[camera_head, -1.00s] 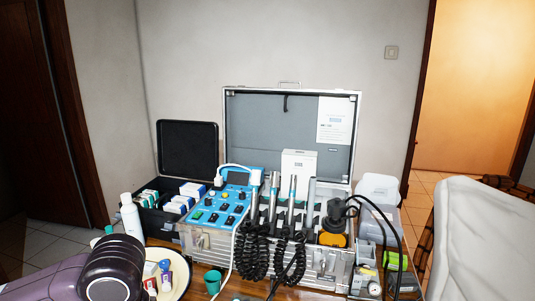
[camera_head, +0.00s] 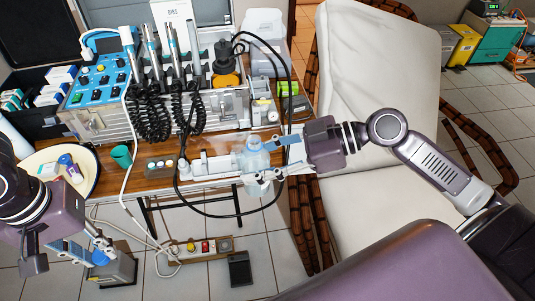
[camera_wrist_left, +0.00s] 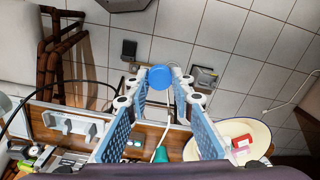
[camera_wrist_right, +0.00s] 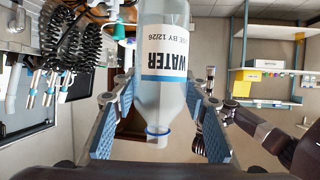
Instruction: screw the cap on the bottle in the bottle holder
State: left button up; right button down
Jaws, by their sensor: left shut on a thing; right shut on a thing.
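My left gripper (camera_head: 94,246) is shut on a round blue cap (camera_head: 101,257), low at the left in the head view. The cap (camera_wrist_left: 160,77) shows between the fingertips in the left wrist view. My right gripper (camera_head: 262,160) is shut on the bottle (camera_head: 255,150) at the right end of the wooden table. In the right wrist view the clear bottle (camera_wrist_right: 162,97) has a WATER label and an uncapped neck; it is upright, the picture being inverted. A white holder (camera_head: 210,164) lies beside it; whether the bottle sits in it, I cannot tell. Cap and bottle are well apart.
A metal case (camera_head: 105,122) with coiled cables stands behind. A black cable loops around the bottle. A white chair (camera_head: 380,70) is at the right.

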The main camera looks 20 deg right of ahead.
jog(key=w+a+f+n+g+y, duration=0.1)
jog(key=a+n+g, duration=0.4)
jog(key=a, duration=0.5)
jog(key=shift+w+f+n+g, duration=0.2)
jog(key=shift+n+g, duration=0.2)
jog(key=shift+g, duration=0.5)
jog(key=shift+d, duration=0.1)
pick_arm(q)
jog(key=w+d+r, duration=0.3)
jog(key=d+r, duration=0.5)
jog(key=d, duration=0.4)
jog(key=w+d+r, duration=0.3)
jog(key=d+r, duration=0.6)
jog(key=d, duration=0.3)
jog(key=shift+r, duration=0.15)
jog(key=shift+f, duration=2)
jog(key=shift+f, duration=0.9)
